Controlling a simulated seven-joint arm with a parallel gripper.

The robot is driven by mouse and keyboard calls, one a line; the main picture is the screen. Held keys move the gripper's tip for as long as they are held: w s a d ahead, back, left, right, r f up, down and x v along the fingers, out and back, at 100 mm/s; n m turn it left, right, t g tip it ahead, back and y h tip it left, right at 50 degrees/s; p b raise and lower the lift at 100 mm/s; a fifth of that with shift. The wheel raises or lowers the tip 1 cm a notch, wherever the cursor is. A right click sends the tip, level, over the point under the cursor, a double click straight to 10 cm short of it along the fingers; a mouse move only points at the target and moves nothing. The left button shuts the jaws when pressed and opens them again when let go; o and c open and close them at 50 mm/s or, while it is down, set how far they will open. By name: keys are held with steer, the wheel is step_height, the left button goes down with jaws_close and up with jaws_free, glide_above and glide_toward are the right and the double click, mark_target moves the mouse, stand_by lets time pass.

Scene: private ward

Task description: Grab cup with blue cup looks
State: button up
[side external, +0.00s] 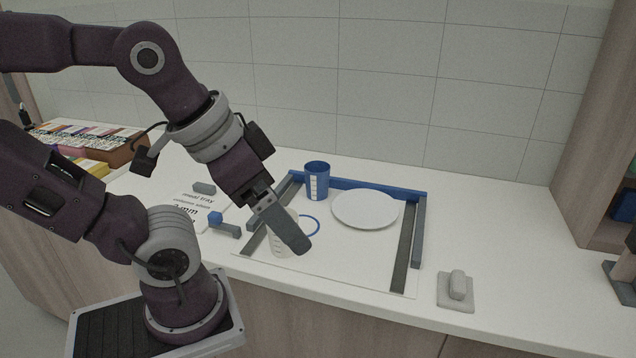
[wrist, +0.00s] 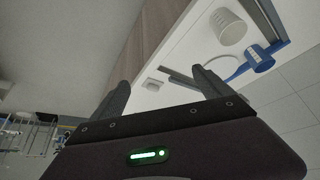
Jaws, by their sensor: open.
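The blue cup (side external: 316,182), with a white marked strip on its side, stands upright at the back left of the tray area in the side external view. The blue cup also shows at the upper right of the wrist view (wrist: 259,57). A white cup (side external: 279,246) stands nearer the front, partly hidden behind my gripper; it also shows in the wrist view (wrist: 228,28). My gripper (side external: 298,246) is tilted downward in front of the white cup, apart from the blue cup. In the wrist view my gripper's fingers (wrist: 160,77) are spread with nothing between them.
A white plate (side external: 365,210) lies right of the blue cup. A blue ring (side external: 309,225) lies between the cups and plate. Blue and grey rails (side external: 418,232) edge the area. A small grey block on a base (side external: 456,287) sits at right. A printed card (side external: 190,207) lies left.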

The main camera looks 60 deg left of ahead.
step_height(320, 180, up, 5)
steer(key=n+g+y, duration=0.8)
steer(key=n+y, duration=0.6)
steer(key=n, duration=0.6)
glide_above(326, 174)
steer(key=d, duration=0.1)
steer(key=f, duration=2.1)
steer(key=shift+a+f, duration=0.3)
steer(key=shift+f, duration=0.05)
steer(key=x, duration=0.6)
steer(key=shift+s+a+r, duration=0.2)
steer(key=shift+a+r, duration=0.1)
steer(key=shift+a, duration=0.15)
steer(key=c, duration=1.5)
